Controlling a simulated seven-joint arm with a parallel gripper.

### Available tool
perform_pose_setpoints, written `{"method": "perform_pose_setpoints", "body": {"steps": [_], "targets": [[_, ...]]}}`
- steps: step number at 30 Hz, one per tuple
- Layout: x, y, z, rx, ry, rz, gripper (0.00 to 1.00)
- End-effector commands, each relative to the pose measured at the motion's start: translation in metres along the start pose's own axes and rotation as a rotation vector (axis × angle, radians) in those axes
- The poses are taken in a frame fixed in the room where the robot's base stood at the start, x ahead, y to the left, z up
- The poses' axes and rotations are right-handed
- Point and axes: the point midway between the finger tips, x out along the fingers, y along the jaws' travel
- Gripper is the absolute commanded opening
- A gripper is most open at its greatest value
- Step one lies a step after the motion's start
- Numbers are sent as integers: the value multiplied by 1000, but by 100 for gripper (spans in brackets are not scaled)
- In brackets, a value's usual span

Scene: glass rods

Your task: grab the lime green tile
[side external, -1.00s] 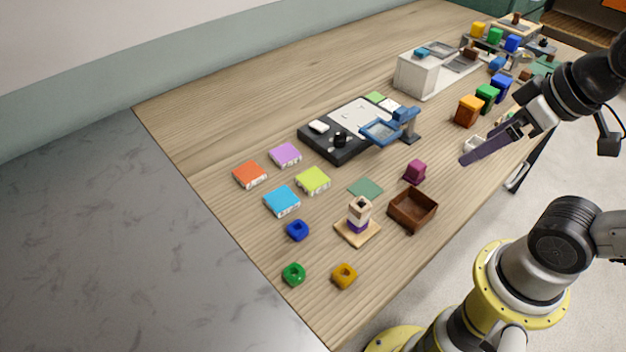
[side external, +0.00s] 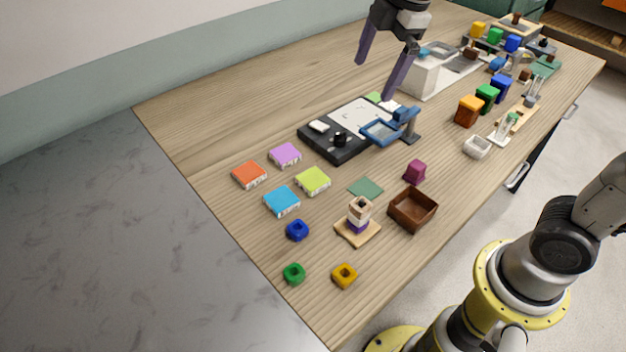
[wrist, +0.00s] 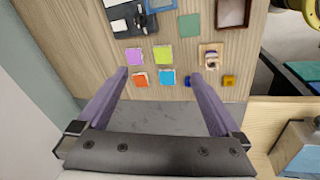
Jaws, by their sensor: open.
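The lime green tile (side external: 313,181) lies flat on the wooden table, between a purple tile (side external: 285,155) and a blue tile (side external: 282,201), with an orange tile (side external: 249,174) to the left. In the wrist view the lime green tile (wrist: 163,55) shows beyond and between my fingertips. My gripper (side external: 376,77) is open and empty, with its two purple fingers well apart. It hangs above the table behind the black panel, up and to the right of the tile in the side view. In the wrist view my gripper (wrist: 160,72) spans the tile area. Nothing hides the tile.
A black panel (side external: 317,146) with a white plate and a blue-framed stand (side external: 380,132) lie beside the tiles. A green square (side external: 366,188), stacked rings on a peg (side external: 359,212) and a brown box (side external: 413,211) sit to the right. Blue, green and yellow rings lie in front.

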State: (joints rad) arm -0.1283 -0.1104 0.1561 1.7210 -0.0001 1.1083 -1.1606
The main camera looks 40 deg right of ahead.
Motion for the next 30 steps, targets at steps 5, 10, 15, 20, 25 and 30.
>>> {"method": "perform_pose_setpoints", "body": {"steps": [5,10,15,20,25,30], "targets": [[62,32,-40,-167,-30,-116,100],[115,37,-62,-209,-57,-199,100],[143,27,-68,-228,-77,-254,100],[161,21,-68,-232,-80,-261,100],[192,12,-64,-231,-80,-262,100],[217,7,-62,-231,-79,-259,100]]}}
